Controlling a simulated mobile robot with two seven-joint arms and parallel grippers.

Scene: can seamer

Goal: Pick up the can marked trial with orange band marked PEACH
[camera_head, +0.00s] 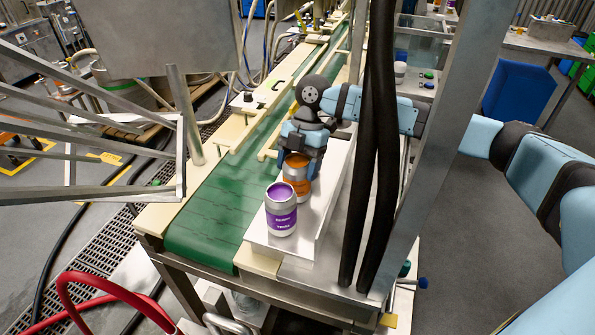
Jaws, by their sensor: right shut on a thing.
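The can with the orange band (296,188) stands on the metal shelf beside the green belt, behind the purple can. Its band lettering is too small and covered to read. My right gripper (297,165) reaches down over it from above and is shut on its upper part, hiding some of the rim. A can with a purple band (281,212) and purple top stands upright in front of it, close by. My left gripper does not show.
The metal shelf (268,244) has a raised wall along its right side. The green conveyor belt (205,222) runs away to the left of the cans and is empty nearby. Black hoses (377,130) and a metal post (440,130) stand to the right.

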